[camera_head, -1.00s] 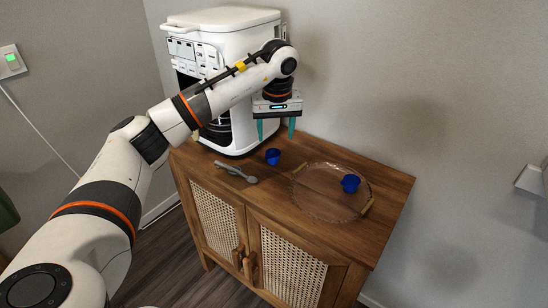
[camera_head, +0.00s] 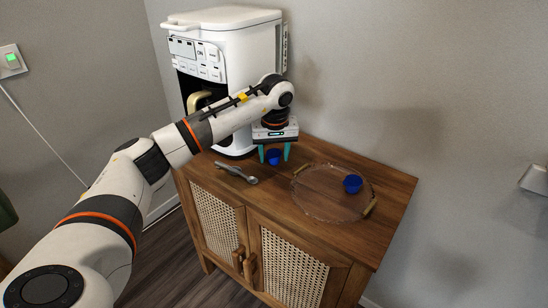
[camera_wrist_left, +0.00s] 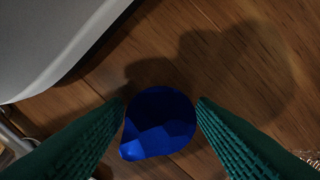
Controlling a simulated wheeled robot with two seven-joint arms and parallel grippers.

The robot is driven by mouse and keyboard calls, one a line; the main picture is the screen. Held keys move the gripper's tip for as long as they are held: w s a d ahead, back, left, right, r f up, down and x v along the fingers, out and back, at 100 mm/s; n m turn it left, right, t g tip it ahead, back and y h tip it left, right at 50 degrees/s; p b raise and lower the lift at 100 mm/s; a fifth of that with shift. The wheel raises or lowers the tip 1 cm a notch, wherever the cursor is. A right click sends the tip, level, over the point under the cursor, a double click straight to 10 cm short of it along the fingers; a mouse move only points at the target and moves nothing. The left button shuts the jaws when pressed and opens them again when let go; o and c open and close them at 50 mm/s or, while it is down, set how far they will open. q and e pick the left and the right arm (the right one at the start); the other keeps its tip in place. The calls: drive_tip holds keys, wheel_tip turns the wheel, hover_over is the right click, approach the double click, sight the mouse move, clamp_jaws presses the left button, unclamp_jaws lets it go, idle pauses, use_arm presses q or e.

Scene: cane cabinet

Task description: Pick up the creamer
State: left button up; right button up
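A small blue creamer (camera_head: 274,158) stands on the wooden cabinet top in front of the coffee machine. In the left wrist view the creamer (camera_wrist_left: 160,122) shows from above, with a pointed lip at its lower left. My left gripper (camera_head: 274,152) points down over it, with its green fingers apart on either side. In the left wrist view the fingers of my left gripper (camera_wrist_left: 160,112) lie close beside the creamer; I cannot tell whether they touch it. My right gripper is not in view.
A white coffee machine (camera_head: 241,50) stands close behind and left of the left gripper. A metal spoon-like utensil (camera_head: 236,172) lies to the left front. A clear tray (camera_head: 320,207) with gold handles holds another blue cup (camera_head: 352,184) on the right. The cabinet top's (camera_head: 390,190) right end is clear.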

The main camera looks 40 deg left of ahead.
use_arm(q)
drive_tip(key=c, duration=0.8)
drive_tip(key=shift+o, duration=0.2)
drive_tip(key=shift+r, duration=0.1)
